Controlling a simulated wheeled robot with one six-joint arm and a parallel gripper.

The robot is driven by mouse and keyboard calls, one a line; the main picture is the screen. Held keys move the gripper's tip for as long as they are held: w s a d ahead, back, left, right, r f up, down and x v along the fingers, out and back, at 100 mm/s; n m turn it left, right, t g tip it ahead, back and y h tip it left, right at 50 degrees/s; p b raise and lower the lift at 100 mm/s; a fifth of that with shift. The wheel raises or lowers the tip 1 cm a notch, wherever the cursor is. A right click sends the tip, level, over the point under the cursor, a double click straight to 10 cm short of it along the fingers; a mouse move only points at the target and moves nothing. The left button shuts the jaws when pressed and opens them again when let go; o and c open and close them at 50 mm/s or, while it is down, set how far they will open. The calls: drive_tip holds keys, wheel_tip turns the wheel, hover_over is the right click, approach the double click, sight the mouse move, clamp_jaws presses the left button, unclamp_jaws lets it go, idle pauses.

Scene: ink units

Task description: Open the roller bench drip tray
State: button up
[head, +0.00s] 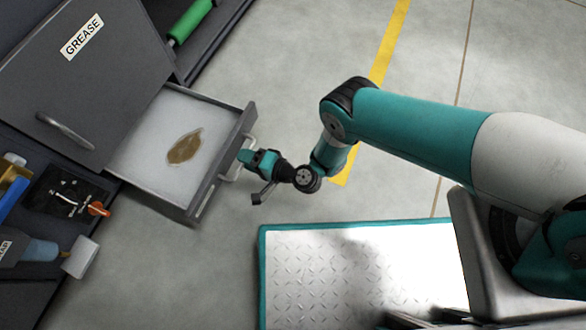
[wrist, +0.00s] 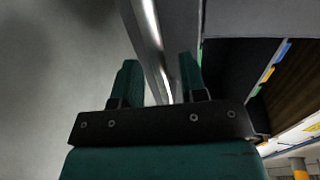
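The drip tray (head: 152,175) is a grey drawer pulled well out of the dark bench cabinet. Its pale inside shows, with a brown stain (head: 184,147) on the bottom. A light bar handle (head: 231,172) is on its front. My gripper (head: 246,157) is at this handle in the head view. In the wrist view, my gripper's two teal fingers (wrist: 161,82) stand apart, one on each side of the shiny handle bar (wrist: 152,27). Gaps show beside the bar, so the fingers look open around it. The fingertip contact is not clearly seen.
Above the tray is a dark cabinet panel labelled GREASE (head: 82,37) with its own handle (head: 65,131). Grey floor with a yellow line (head: 388,45) lies clear beyond my arm.

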drive_tip(key=p+v, duration=1.3)
drive_tip(key=v, duration=0.2)
drive_tip(key=shift+s+d, duration=0.15)
drive_tip(key=shift+d, duration=0.2)
drive_tip(key=shift+r, duration=0.15)
